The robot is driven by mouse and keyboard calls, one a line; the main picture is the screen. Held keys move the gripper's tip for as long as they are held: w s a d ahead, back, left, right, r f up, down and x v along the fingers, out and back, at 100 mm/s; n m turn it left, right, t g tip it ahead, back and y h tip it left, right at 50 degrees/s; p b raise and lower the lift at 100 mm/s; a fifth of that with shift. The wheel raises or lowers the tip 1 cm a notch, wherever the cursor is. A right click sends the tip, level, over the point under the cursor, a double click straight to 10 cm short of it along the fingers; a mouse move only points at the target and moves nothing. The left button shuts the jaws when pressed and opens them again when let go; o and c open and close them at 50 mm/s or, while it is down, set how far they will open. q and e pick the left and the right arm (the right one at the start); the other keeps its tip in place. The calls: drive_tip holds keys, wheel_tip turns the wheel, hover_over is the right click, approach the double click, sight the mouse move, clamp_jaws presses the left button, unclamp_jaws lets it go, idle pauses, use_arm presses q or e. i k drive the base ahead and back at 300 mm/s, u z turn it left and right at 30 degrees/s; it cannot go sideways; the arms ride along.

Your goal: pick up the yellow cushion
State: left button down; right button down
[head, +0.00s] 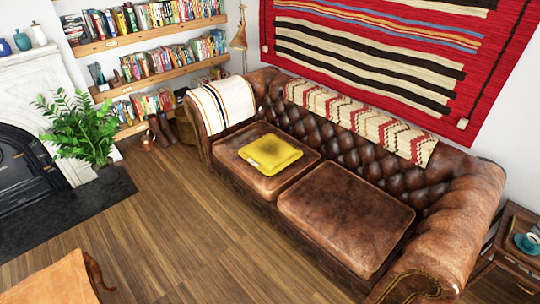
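The yellow cushion (270,153) lies flat on the left seat of the brown leather sofa (346,222) in the head view. It is square, with a darker patch in its middle. Bare leather shows around it, and nothing lies on top of it. Neither of my grippers shows in the head view.
A striped throw (222,104) hangs over the sofa's left arm, and a patterned blanket (360,121) lies along the backrest. A potted plant (82,130) stands by the fireplace (30,130). A side table (515,245) is at right. The wooden floor (190,235) before the sofa is clear.

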sight(270, 154)
drive_tip(key=u, duration=0.05)
drive_tip(key=i, duration=1.5)
drive_tip(key=u, duration=0.2)
